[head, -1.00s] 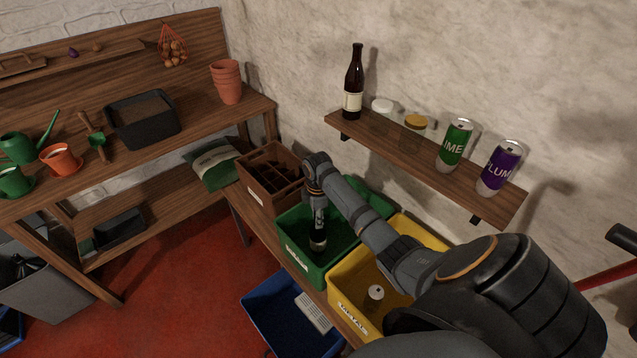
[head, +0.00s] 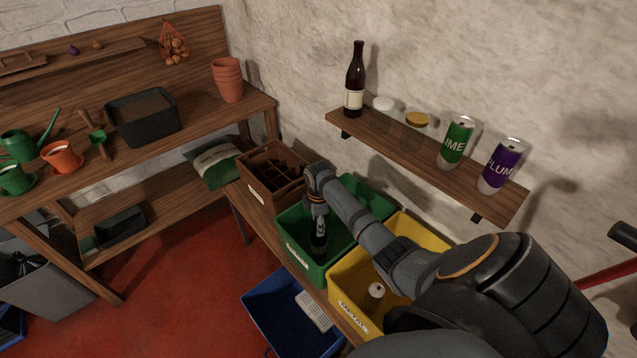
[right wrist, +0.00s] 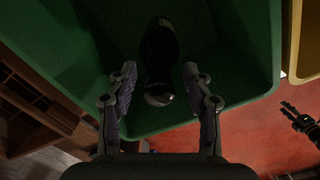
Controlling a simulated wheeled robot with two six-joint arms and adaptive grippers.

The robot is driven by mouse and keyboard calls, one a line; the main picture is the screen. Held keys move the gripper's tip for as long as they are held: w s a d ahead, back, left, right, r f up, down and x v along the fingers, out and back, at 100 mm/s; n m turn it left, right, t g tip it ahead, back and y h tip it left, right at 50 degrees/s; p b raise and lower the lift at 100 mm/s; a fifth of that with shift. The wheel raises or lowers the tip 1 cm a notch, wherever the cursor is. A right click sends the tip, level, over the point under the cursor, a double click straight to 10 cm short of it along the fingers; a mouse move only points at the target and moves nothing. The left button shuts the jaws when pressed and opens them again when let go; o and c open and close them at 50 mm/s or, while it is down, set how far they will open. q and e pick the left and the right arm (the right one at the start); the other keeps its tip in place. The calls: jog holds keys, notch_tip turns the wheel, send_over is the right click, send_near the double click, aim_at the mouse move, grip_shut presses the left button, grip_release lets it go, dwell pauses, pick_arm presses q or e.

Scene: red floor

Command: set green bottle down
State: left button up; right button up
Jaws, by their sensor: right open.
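The green bottle (head: 319,241) is very dark and sits inside the green bin (head: 295,258). My right gripper (head: 317,208) is over this bin, at the upper part of the bottle. In the right wrist view my right gripper (right wrist: 160,98) has its two fingers spread. The bottle (right wrist: 159,55) shows between and beyond them, with a visible gap on each side. Whether its base rests on the bin floor is hard to see. At the right edge of the right wrist view, a dark jointed part (right wrist: 300,118) looks like my left gripper; its jaws are unclear.
A yellow bin (head: 345,291) holding a can (head: 376,291) adjoins the green bin. A divided wooden crate (head: 262,190) stands on the other side. A blue bin (head: 262,318) is below. The wall shelf (head: 385,142) carries a brown bottle (head: 355,80), jars and cans.

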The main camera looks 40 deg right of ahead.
notch_tip(320, 180, up, 12)
dwell(0.5)
dwell(0.4)
